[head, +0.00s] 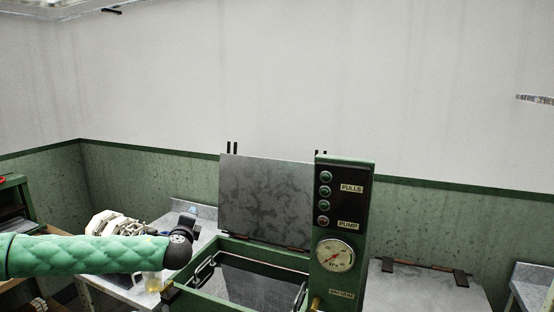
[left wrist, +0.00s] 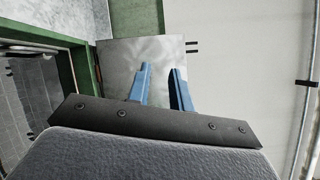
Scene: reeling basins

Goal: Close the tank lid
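The tank lid (head: 265,200) is a mottled grey plate standing open, upright at the back of the green tank (head: 205,284). The tank's dark inside shows below it. In the left wrist view the lid (left wrist: 115,62) lies beyond my left gripper (left wrist: 160,72). Its two blue fingers are apart with nothing between them; from this angle I cannot tell the distance to the lid. In the head view my left gripper (head: 190,215) is small and partly hidden behind my wrist, left of the lid. My right gripper is not in view.
A green control panel (head: 342,200) with buttons and a pressure gauge (head: 335,255) stands right of the lid. Further right is a flat grey cover (head: 425,285) with dark hinges. A grey bench (head: 190,207) with blurred items is at left. Wall (head: 270,80) stands behind.

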